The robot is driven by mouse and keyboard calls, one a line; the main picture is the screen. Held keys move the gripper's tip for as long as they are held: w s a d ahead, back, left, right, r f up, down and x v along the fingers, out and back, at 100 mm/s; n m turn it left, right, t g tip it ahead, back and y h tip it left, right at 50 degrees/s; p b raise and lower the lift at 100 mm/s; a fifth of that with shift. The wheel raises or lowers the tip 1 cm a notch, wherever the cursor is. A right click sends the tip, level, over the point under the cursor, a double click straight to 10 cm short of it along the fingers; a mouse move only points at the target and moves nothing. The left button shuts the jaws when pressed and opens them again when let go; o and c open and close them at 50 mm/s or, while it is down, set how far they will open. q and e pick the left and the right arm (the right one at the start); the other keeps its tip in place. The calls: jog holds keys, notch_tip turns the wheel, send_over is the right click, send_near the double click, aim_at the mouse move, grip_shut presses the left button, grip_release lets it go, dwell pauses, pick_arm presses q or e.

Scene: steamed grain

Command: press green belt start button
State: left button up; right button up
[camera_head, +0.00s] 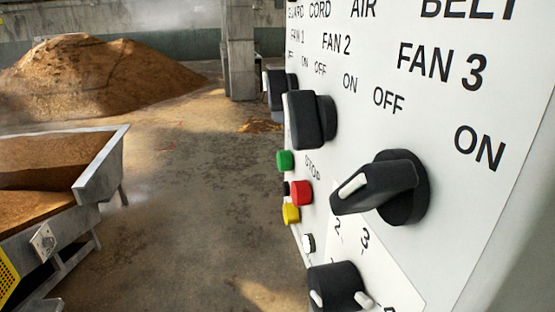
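A green button (285,160) sticks out from the far left part of the white control panel (470,220), seen nearly edge-on. A red button (301,193) sits just below it, close to the word STOP. A yellow button (291,213) is below the red one. The word BELT is printed at the top right of the panel, cut by the picture's edge. Neither of my grippers shows in the head view. Nothing is touching the green button.
Black rotary knobs (381,188) stand out from the panel, with another (337,287) at the bottom. A metal trough of grain (103,168) stands at left. A large grain pile (95,78) lies behind near a concrete pillar (239,50). The floor between is mostly clear.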

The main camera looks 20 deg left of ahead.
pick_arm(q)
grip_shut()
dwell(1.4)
